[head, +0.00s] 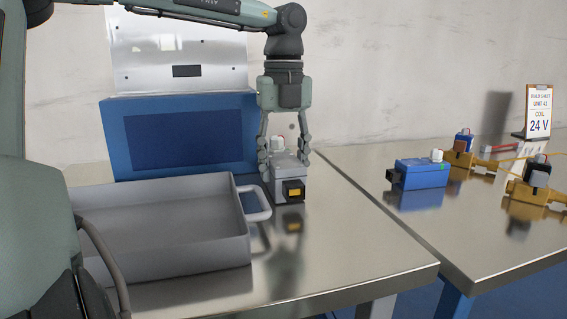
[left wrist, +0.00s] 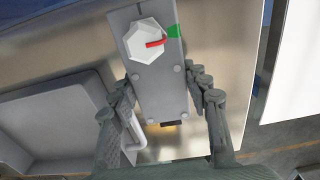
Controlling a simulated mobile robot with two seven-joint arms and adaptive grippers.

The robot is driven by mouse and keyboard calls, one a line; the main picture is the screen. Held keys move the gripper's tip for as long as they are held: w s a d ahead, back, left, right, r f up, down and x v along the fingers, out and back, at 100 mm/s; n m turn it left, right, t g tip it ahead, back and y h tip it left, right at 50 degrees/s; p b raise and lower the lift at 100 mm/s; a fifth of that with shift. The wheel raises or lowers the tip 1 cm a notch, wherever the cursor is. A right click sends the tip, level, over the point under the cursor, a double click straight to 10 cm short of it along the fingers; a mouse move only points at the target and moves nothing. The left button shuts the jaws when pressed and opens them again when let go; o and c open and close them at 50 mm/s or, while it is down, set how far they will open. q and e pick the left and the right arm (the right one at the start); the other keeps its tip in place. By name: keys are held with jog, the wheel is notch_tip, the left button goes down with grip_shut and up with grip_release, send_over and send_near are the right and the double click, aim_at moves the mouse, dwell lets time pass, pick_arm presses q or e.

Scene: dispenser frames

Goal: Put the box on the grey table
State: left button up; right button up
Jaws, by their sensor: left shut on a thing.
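A small grey box (head: 289,171) with a white knob and a black-and-yellow plug on its front is upright between the fingers of my left gripper (head: 283,150). It is right at the top of the near metal table (head: 340,258), to the right of the grey tray. I cannot tell whether its base touches the surface. In the left wrist view the box (left wrist: 161,92) shows its white knob with a red mark and a green patch, with the fingers of my left gripper (left wrist: 163,88) against both sides. My right gripper is not in view.
A grey tray (head: 240,250) with a handle stands left of the box. A blue housing (head: 112,140) stands behind. A second metal table (head: 480,245) at the right holds a blue box (head: 420,174), brass-coloured parts (head: 488,163) and a 24 V sign (head: 539,110). Free room lies in front of the box.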

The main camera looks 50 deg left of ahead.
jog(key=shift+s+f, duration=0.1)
pick_arm(q)
jog(key=shift+f, duration=0.1)
jog(key=o, duration=1.3)
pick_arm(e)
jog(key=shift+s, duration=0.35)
